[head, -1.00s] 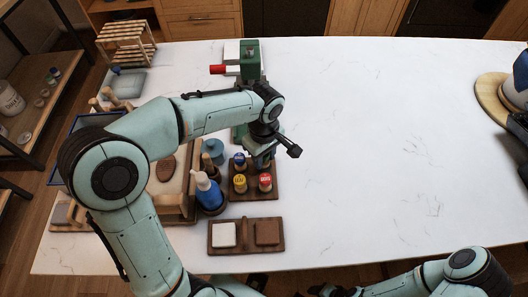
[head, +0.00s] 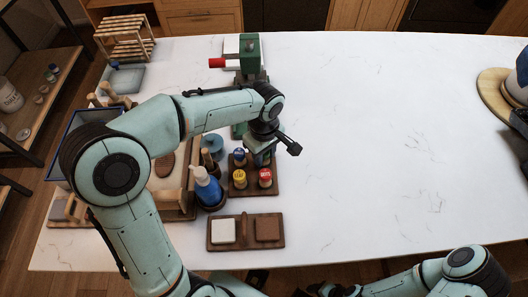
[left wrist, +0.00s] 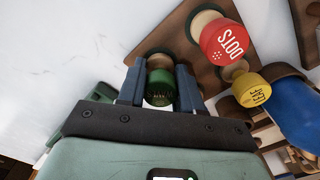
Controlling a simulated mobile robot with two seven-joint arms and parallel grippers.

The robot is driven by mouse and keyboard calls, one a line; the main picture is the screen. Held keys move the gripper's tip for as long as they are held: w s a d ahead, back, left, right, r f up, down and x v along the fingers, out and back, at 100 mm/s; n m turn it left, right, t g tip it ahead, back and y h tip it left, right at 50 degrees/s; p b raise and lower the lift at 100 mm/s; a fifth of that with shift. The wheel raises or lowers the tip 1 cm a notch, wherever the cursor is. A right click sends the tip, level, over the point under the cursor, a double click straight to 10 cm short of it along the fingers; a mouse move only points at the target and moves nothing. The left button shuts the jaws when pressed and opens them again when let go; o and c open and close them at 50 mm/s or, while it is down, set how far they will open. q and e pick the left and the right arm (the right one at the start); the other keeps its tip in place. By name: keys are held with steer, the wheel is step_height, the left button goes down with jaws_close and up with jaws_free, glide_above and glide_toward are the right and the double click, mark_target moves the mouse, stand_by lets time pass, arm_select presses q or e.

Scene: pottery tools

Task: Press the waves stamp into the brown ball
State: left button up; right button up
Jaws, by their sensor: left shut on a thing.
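My left gripper (head: 262,157) is over the back right of the wooden stamp rack (head: 272,192). In the left wrist view its two fingers (left wrist: 160,86) are shut on a green-topped stamp (left wrist: 159,88), which is still at the rack. The mark on its top is too small to read, so I cannot tell if it is the waves stamp. A red stamp (head: 265,178) marked DOTS, a yellow stamp (head: 239,180) and a blue stamp (head: 239,158) stand beside it. No round brown ball is clear; a squarish brown piece (head: 267,230) lies in the front tray. My right gripper is barely visible.
A white piece (head: 223,231) shares the front wooden tray (head: 244,240). A blue bottle (head: 207,187) stands left of the rack. A green press with a red handle (head: 249,55) stands behind.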

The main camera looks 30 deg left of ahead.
arm_select(q)
steer(key=shift+f, duration=0.1)
arm_select(e)
steer(key=shift+f, duration=0.1)
arm_select(q)
steer(key=o, duration=1.1)
step_height(320, 180, up, 14)
steer(key=shift+f+p, duration=0.25)
steer(key=shift+p, duration=0.65)
arm_select(e)
steer(key=shift+w+r, duration=0.35)
steer(key=shift+r, duration=0.3)
steer(key=shift+w+r, duration=0.35)
steer(key=shift+r, duration=0.25)
